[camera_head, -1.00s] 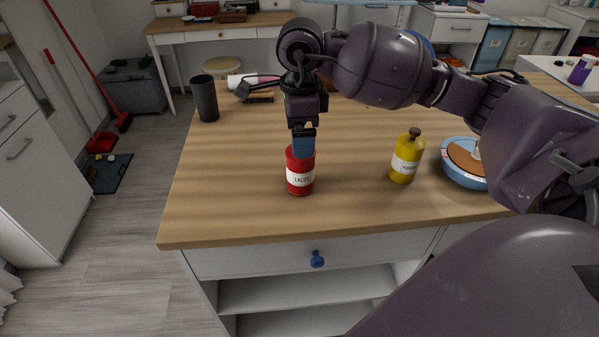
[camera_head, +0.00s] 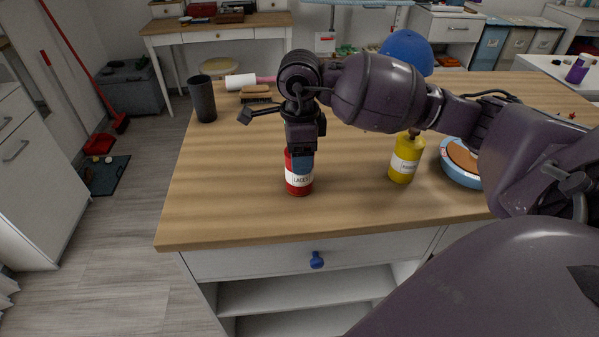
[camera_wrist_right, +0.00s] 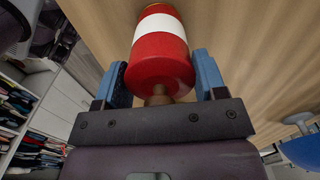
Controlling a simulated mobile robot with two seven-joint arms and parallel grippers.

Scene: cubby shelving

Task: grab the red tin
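The red tin (camera_head: 298,182) with a white label stands upright on the wooden counter in the head view. My right gripper (camera_head: 301,163) points down over the tin from above, and one blue finger covers part of its upper side. In the right wrist view the tin (camera_wrist_right: 160,58) sits between the two blue fingers of the right gripper (camera_wrist_right: 163,80). The fingers are apart, one on each side of the tin's top, with a small gap visible on the right. My left gripper is not in view.
A yellow bottle (camera_head: 405,159) stands to the right of the tin, with a blue bowl (camera_head: 456,176) beyond it. A dark cup (camera_head: 202,99) and a brush (camera_head: 256,93) are at the back left. The counter (camera_head: 235,190) left of the tin is clear.

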